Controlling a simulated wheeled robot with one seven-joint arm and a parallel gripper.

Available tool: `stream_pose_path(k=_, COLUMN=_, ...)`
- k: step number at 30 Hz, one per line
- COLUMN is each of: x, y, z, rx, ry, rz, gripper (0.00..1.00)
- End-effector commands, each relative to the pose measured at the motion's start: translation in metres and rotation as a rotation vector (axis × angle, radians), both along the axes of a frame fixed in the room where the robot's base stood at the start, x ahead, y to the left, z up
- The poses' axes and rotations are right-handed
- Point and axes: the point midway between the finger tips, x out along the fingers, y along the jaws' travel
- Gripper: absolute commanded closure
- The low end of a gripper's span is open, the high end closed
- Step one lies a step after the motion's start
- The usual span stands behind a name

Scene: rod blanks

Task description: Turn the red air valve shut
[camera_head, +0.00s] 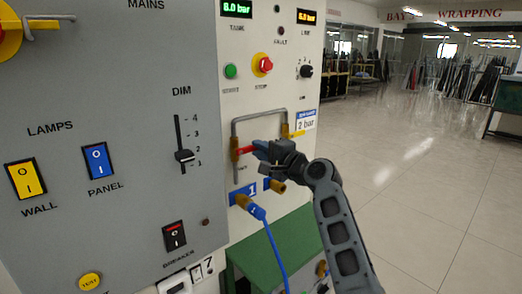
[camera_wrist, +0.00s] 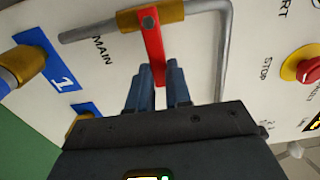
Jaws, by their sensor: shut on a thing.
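The red air valve lever (camera_head: 244,151) sits on a brass valve body (camera_head: 234,149) on the grey pipe marked MAIN. In the head view it points right, roughly across the vertical pipe. The wrist view shows the red lever (camera_wrist: 152,45) crosswise to the pipe, with its free end between my fingers. My gripper (camera_head: 262,149) is shut on the lever's outer end and hides it in the head view. In the wrist view, my gripper's fingers (camera_wrist: 159,88) stand on both sides of the lever's end.
Beside the lever are the bent grey pipe (camera_head: 258,113), a yellow handle (camera_head: 297,134), and brass outlets on blue plates, one with a blue hose (camera_head: 272,240). Above are a red stop button (camera_head: 263,65) and green start button (camera_head: 231,71). Open floor (camera_head: 430,150) lies right.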

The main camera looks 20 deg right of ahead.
Motion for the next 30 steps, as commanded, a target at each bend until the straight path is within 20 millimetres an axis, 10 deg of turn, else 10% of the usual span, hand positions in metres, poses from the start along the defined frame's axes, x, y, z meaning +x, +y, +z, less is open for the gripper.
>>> stream_pose_path(k=9, x=0.0, y=-0.001, z=0.0, rx=0.0, ry=0.0, rz=-0.001, gripper=0.55)
stream_pose_path(k=19, x=-0.007, y=-0.003, z=-0.001, rx=0.0, ry=0.0, rz=-0.002, gripper=0.55)
stream_pose_path(k=30, x=-0.06, y=-0.02, z=-0.002, rx=0.0, ry=0.0, rz=-0.002, gripper=0.55)
